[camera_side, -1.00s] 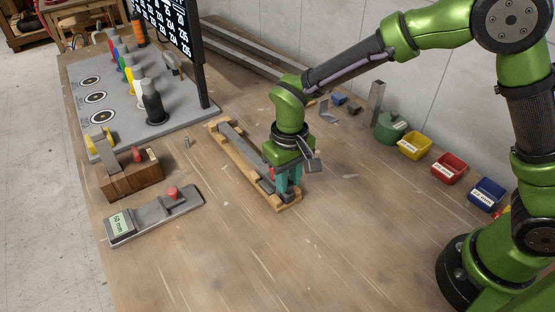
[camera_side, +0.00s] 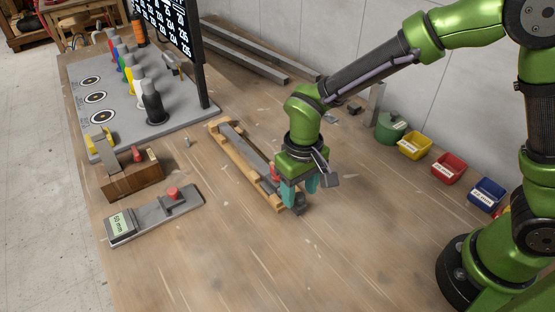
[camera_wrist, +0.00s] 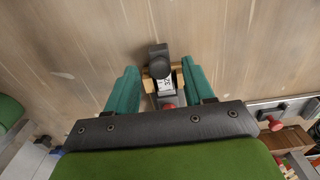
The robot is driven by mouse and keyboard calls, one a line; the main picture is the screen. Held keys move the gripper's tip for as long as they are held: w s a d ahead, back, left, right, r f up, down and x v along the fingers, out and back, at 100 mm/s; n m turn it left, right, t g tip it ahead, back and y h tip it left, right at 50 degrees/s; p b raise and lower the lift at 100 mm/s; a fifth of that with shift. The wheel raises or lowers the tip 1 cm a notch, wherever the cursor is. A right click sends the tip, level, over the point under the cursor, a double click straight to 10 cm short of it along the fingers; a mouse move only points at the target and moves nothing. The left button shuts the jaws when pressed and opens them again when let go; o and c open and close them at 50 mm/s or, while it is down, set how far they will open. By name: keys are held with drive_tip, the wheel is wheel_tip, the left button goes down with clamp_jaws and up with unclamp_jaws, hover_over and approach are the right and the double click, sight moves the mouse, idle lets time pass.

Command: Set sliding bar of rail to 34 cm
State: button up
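The rail (camera_side: 222,131) is a long wooden base with a grey bar lying along it, near the middle of the table. A red knob (camera_side: 275,172) stands near its near end, and the knob partly shows in the wrist view (camera_wrist: 168,106). The dark end piece (camera_wrist: 160,60) of the sliding bar sticks out past the wood. A white label (camera_wrist: 165,84) with dark marks lies behind it, too small to read surely. My gripper (camera_wrist: 160,72) has its teal fingers apart on either side of the bar's end, with visible gaps. In the side view my gripper (camera_side: 298,193) hides part of this end.
A grey gauge with a 50 mm display (camera_side: 118,225) and a wooden block (camera_side: 130,179) lie left of the rail. A grey board with bottles (camera_side: 180,118) stands behind. A green pot (camera_side: 390,128) and coloured bins (camera_side: 448,170) line the right. The front table is clear.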

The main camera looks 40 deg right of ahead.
wheel_tip(320, 180, up, 17)
idle(0.7)
drive_tip(key=shift+f, duration=0.1)
drive_tip(key=shift+c, duration=0.2)
